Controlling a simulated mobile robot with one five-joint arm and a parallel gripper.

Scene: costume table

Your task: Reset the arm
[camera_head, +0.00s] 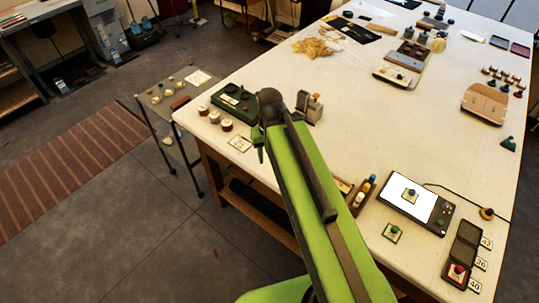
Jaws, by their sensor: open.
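My green arm reaches up from the bottom of the head view over the near left edge of the white table (400,150). My gripper (268,106) is at the dark far end of the arm, close to a dark green device (236,101) and a small grey-beige block-like object (313,108). The gripper is open, though its fingers are hard to make out. I see nothing held in it. The arm hides part of the table edge and the shelf below.
Several round pots (214,117) stand near the table's left corner. A lit tablet-like device (418,203), bottles (363,190) and an open dark case (463,250) lie at the right of my arm. A small side table (165,117) stands left. The table's middle is largely clear.

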